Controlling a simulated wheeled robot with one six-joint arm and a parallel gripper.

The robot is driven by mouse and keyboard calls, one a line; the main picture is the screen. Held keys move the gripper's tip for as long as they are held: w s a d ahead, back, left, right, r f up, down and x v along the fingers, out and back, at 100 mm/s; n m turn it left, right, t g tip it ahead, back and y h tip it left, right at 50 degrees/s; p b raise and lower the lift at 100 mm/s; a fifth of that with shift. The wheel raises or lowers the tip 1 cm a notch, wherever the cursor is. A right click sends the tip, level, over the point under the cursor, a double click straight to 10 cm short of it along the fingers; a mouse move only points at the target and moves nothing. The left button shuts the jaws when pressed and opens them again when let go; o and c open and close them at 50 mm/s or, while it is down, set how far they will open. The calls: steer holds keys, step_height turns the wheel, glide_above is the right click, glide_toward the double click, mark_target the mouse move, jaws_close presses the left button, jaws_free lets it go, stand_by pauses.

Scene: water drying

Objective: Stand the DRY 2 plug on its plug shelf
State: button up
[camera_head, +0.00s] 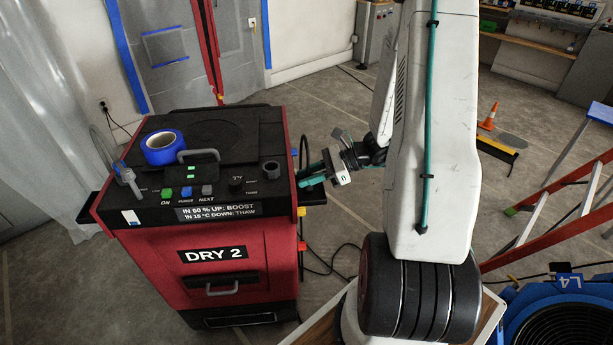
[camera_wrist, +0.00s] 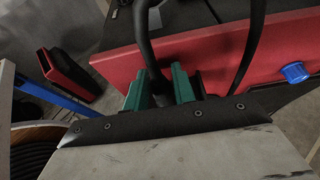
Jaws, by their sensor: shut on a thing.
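The red and black DRY 2 machine (camera_head: 228,275) stands at left in the head view. My gripper (camera_head: 314,175), with green fingers, is at its right side, near a small black side shelf (camera_head: 314,196). In the wrist view my gripper (camera_wrist: 157,88) is shut on a black plug (camera_wrist: 158,92), with its cable (camera_wrist: 146,45) rising from it. The plug is mostly hidden by the fingers and wrist. The machine's red side panel (camera_wrist: 215,50) is behind it. I cannot tell whether the plug touches the shelf.
A blue tape roll (camera_head: 163,147) and a handle lie on the machine's top. A blue knob (camera_wrist: 295,72) sticks out of its side. A second cable (camera_wrist: 248,50) arcs beside the plug. A ladder (camera_head: 560,210) and a blue fan (camera_head: 560,315) stand at right.

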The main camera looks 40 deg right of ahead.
steer(key=shift+f, duration=0.15)
steer(key=o, duration=1)
